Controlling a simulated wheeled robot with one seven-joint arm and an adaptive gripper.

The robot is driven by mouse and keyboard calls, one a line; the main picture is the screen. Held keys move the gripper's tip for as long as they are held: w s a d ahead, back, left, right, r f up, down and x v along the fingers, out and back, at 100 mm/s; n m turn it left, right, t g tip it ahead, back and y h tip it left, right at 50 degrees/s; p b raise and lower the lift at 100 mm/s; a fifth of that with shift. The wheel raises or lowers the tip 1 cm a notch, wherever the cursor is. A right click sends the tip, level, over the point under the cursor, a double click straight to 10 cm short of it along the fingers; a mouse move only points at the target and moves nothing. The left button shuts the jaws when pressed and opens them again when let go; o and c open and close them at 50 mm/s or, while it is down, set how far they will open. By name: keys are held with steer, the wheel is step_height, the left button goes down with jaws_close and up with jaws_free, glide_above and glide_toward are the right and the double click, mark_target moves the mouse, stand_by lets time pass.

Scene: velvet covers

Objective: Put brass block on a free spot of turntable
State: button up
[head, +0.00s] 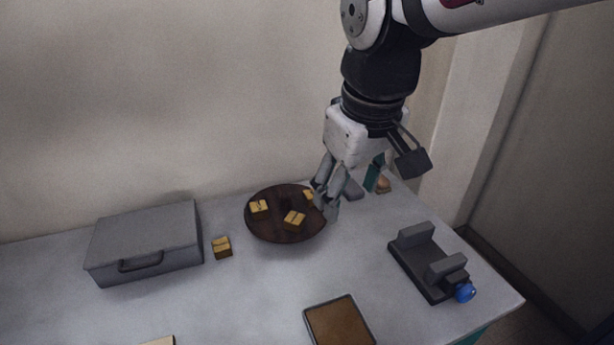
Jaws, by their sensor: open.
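The turntable (270,229) is a round dark brown disc near the back of the table. Brass blocks sit on it: one at its left (259,208), one near its middle front (293,219), and one at its right (309,197), partly hidden by my gripper. Another brass block (221,246) sits on the table, left of the turntable and beside the grey case. My gripper (325,207) points down at the turntable's right edge, close to the right block. It is open; whether anything is between the fingers is hard to see.
A grey case (145,240) with a handle stands at left. A dark grey vise-like fixture (425,268) with a blue knob (465,292) stands at right. A brown-topped tray (341,325) lies at the front. Small items, one teal (373,176), stand behind my gripper. The table between is clear.

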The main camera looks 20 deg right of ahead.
steer(key=s+f+m+t, duration=0.1)
steer(key=s+f+m, duration=0.1)
steer(key=s, duration=0.7)
steer(key=shift+s+m+y, duration=0.3)
steer(key=shift+s, duration=0.05)
steer(key=shift+a+r, duration=0.1)
